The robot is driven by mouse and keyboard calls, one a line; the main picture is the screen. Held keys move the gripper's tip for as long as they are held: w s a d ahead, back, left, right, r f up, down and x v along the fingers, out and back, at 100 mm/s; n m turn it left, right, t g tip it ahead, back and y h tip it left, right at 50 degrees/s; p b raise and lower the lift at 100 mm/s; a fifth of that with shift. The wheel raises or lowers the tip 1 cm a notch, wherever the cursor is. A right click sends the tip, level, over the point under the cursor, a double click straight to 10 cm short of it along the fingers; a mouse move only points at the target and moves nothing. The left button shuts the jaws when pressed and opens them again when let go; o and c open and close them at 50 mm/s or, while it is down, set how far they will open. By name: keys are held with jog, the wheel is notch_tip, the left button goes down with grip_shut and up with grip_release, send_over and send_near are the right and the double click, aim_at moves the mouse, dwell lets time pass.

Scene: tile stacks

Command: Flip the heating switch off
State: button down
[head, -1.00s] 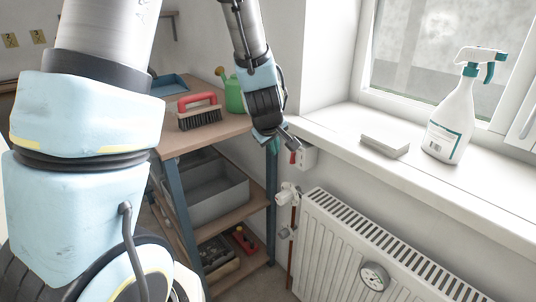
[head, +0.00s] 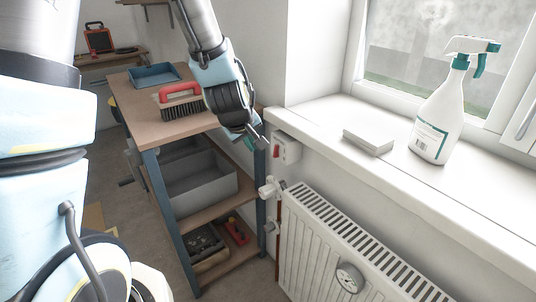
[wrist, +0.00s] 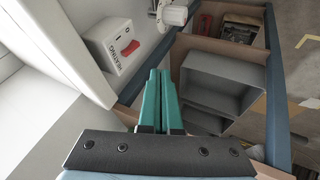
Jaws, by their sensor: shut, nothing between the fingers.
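The heating switch is a white wall box (head: 287,149) with a red rocker, below the window sill's left end in the head view. In the wrist view the box (wrist: 103,53) reads "HEATING" and its red rocker (wrist: 128,47) faces right. My gripper (head: 260,141) is just left of the box in the head view. In the wrist view its green fingers (wrist: 158,80) are together, empty, and apart from the switch. I cannot tell which way the rocker is tipped.
A radiator (head: 330,240) with a valve (head: 268,188) stands below the switch. The sill (head: 330,110) holds a white stack (head: 368,141) and a spray bottle (head: 440,115). A shelf bench (head: 150,115) with a brush (head: 180,100) and grey bin (head: 195,185) stands left.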

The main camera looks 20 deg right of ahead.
aim_at(278, 150)
jog(key=w+d+f+p, duration=0.2)
jog(key=w+d+f, duration=0.2)
jog(key=d+f, duration=0.3)
jog(key=shift+w+d+f+p, duration=0.15)
jog(key=shift+w+f+p, duration=0.2)
jog(key=shift+f, duration=0.25)
jog(key=b, duration=0.3)
jog(key=shift+d+f+h, duration=0.2)
jog(key=shift+h, duration=0.2)
jog(key=shift+r+p, duration=0.5)
jog(key=shift+r, duration=0.4)
jog(key=shift+d, duration=0.1)
